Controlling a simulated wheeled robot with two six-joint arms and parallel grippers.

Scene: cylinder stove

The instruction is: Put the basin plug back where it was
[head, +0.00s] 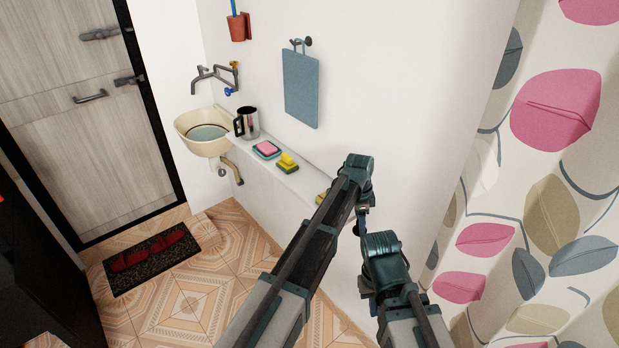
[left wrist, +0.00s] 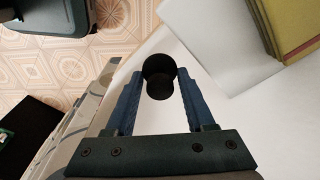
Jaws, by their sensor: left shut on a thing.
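The black, rounded basin plug (left wrist: 158,77) is between the blue fingers of my left gripper (left wrist: 160,88) in the left wrist view. The gripper is shut on it. In the head view my left gripper (head: 361,222) hangs down in front of the white wall, right of the ledge, and the plug is too small to make out clearly. The cream basin (head: 183,123) is on the wall at left, well away from the gripper. A bluish-grey surface like water fills its inside and hides the drain. My right gripper (head: 366,286) is lower, and its fingers do not show clearly.
A white ledge (head: 262,168) runs from the basin, with a metal mug (head: 249,122), a pink sponge (head: 266,148) and yellow sponges (head: 287,161). A tap (head: 215,75) sits over the basin. A blue board (head: 301,88) hangs above the ledge. A leaf-patterned curtain (head: 550,190) is at right.

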